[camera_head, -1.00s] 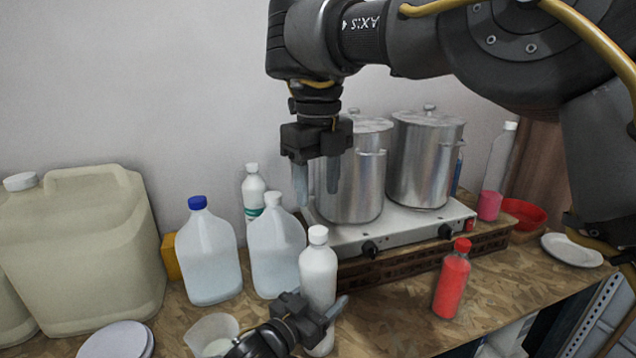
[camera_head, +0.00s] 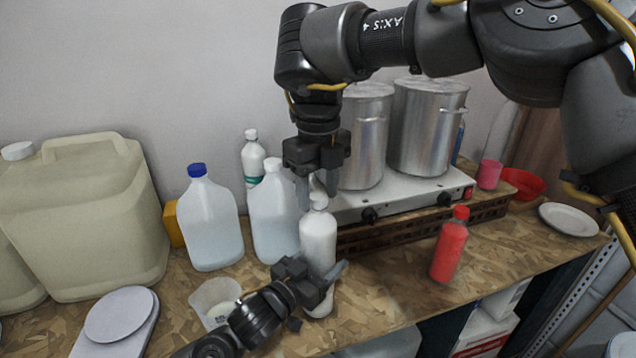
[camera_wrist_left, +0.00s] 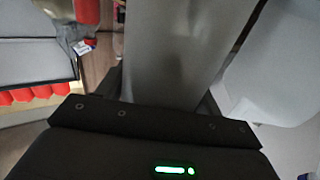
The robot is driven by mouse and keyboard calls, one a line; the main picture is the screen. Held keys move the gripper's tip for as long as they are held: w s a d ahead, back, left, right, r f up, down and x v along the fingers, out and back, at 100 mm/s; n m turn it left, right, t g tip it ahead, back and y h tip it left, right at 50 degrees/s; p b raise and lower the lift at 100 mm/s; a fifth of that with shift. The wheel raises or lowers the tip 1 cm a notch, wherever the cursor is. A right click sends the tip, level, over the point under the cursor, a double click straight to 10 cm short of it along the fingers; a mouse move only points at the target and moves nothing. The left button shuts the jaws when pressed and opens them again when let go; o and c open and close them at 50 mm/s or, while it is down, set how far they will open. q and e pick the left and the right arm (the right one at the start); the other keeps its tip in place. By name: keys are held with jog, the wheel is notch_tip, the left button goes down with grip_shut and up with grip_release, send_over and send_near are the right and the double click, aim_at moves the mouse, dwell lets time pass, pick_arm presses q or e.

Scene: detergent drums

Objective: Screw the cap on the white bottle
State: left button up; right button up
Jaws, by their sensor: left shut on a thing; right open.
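The white bottle (camera_head: 318,240) stands upright near the front middle of the table, with its white cap (camera_head: 319,199) on top. My left gripper (camera_head: 328,285) is shut on the lower part of the bottle. In the left wrist view a grey surface (camera_wrist_left: 180,50), apparently the bottle in shade, fills the middle above the gripper. My right gripper (camera_head: 318,191) points straight down over the bottle. It is open, with one finger on either side of the cap. Whether the fingers touch the cap, and how the cap sits on the neck, I cannot tell.
Two clear jugs (camera_head: 209,225) (camera_head: 273,215) stand left of the bottle, with a small white bottle (camera_head: 253,160) behind. A hob (camera_head: 400,198) with steel pots (camera_head: 425,130) is behind right. A red bottle (camera_head: 449,250) stands right; a beaker (camera_head: 214,300) and scale (camera_head: 121,316) lie front left.

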jog(key=c, duration=1)
jog(key=m, duration=0.6)
jog(key=shift+a+m, duration=0.1)
jog(key=shift+m, duration=0.2)
jog(key=shift+c, duration=0.2)
jog(key=m, duration=0.4)
jog(key=shift+m, duration=0.4)
jog(key=o, duration=1.1)
jog(key=shift+o, duration=0.2)
